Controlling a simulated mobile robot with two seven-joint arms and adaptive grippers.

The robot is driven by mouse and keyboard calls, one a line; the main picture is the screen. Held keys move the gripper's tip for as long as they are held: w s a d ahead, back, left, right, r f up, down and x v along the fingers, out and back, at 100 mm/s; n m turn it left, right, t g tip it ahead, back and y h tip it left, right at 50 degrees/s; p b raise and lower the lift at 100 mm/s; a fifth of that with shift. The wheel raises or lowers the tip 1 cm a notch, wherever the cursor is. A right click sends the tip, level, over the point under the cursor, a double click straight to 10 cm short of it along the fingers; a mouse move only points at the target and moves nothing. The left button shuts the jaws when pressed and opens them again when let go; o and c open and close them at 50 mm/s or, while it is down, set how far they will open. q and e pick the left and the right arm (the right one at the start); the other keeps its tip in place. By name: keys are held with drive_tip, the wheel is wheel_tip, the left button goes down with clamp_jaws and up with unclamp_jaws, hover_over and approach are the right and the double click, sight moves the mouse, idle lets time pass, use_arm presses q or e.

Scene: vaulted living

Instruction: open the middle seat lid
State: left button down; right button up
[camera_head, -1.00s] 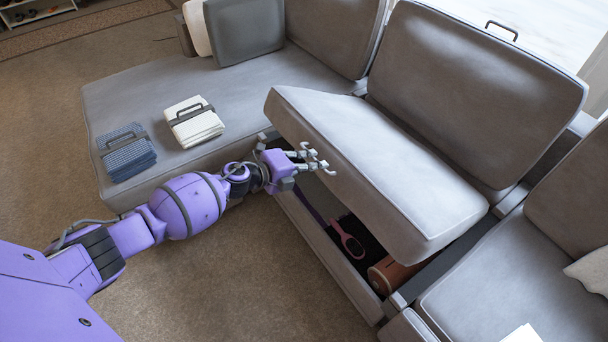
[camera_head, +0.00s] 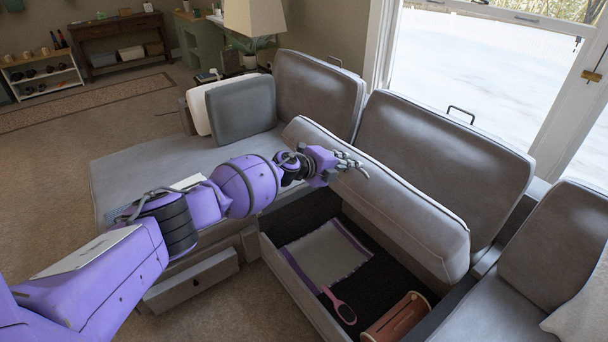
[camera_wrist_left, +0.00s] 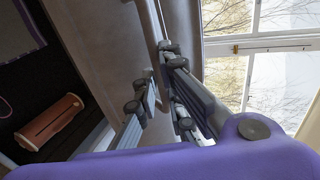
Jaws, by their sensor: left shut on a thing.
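The middle seat lid (camera_head: 400,205) is a grey cushioned panel, tilted steeply up on its rear edge in front of the middle backrest. My left gripper (camera_head: 352,163) is at the lid's raised front edge, towards its left end, and is shut on it. In the left wrist view the fingers (camera_wrist_left: 155,95) close around the lid's edge (camera_wrist_left: 185,35). Below the lid the storage box (camera_head: 283,283) stands open. My right gripper is in neither view.
In the box lie a grey and purple cloth (camera_head: 325,253), a pink brush (camera_head: 341,306) and a brown cylinder (camera_head: 395,318). The middle backrest (camera_head: 440,150) stands close behind the lid. A drawer front (camera_head: 190,283) juts out below the left seat.

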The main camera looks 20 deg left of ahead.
use_arm(q)
drive_tip(key=w+d+r, duration=0.2)
drive_tip(key=r, duration=0.1)
drive_tip(key=shift+w, duration=0.3)
drive_tip(key=shift+w+d+r+g+y+p, duration=0.4)
drive_tip(key=shift+w+d+r+g, duration=0.1)
drive_tip(key=shift+w+d+r, duration=0.35)
drive_tip(key=shift+w+a, duration=0.1)
drive_tip(key=c, duration=1.9)
unclamp_jaws()
drive_tip(key=shift+o, duration=0.2)
drive_tip(key=shift+f, duration=0.1)
drive_tip(key=shift+s+a+r, duration=0.25)
drive_tip(key=shift+a+r, duration=0.2)
drive_tip(key=v, duration=1.1)
drive_tip(key=shift+s+f, duration=0.15)
